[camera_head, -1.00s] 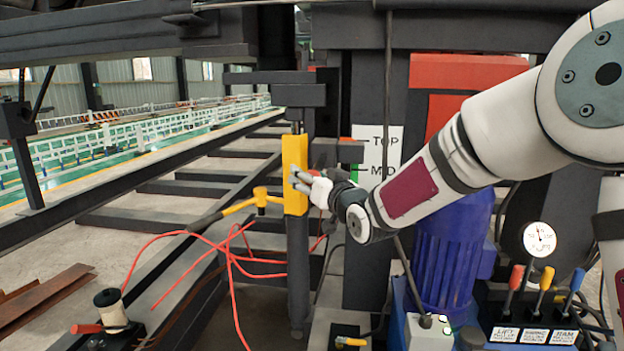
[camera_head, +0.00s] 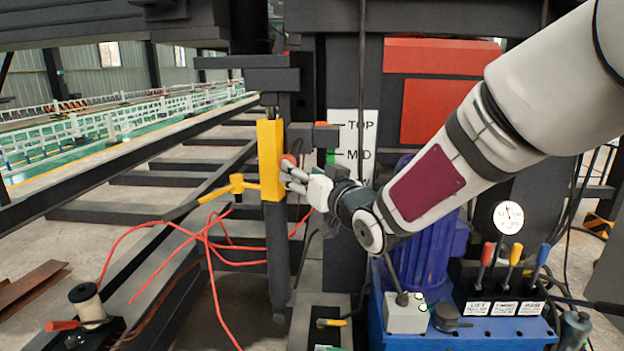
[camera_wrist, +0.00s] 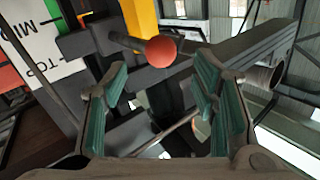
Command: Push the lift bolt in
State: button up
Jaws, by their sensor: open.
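The lift bolt seems to be the dark rod ending in a red ball knob (camera_head: 289,160), beside the yellow block (camera_head: 270,160) on the dark vertical post. In the wrist view the red knob (camera_wrist: 161,51) faces me, just past and roughly between my fingertips, with its rod running up-left behind it. My gripper (camera_head: 288,180) is open, immediately right of the yellow block and slightly below the knob. In the wrist view my gripper (camera_wrist: 160,72) has both fingers spread with nothing between them. I cannot tell whether a finger touches the knob.
A TOP/MID scale board (camera_head: 354,140) stands behind my gripper. A yellow-jointed handle (camera_head: 237,187) and loose red hoses (camera_head: 205,240) are left of the post. A blue pump unit (camera_head: 430,240) with several levers and a gauge (camera_head: 508,217) is at lower right.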

jog(key=v, duration=0.3)
jog(key=shift+s+d, duration=0.15)
jog(key=shift+s, duration=0.2)
jog(key=s+d+f+m+g+h, duration=0.25)
jog(key=s+d+h, duration=0.25)
jog(key=s+d, duration=0.4)
jog(key=s+d+f+m+g+h, duration=0.1)
jog(key=s+d+f+g+h, duration=0.35)
jog(key=s+d, duration=0.4)
jog(key=s+d+f+g, duration=0.15)
jog(key=s+g, duration=0.25)
jog(key=s, duration=0.9)
jog(key=s+d+f+g, duration=0.15)
jog(key=s+g, duration=0.25)
jog(key=s, duration=0.9)
notch_tip(320, 180, up, 26)
jog(key=d+t+p, duration=0.1)
jog(key=t+p, duration=0.3)
jog(key=p, duration=1.9)
jog(key=shift+m+p, duration=0.3)
jog(key=shift+m, duration=0.05)
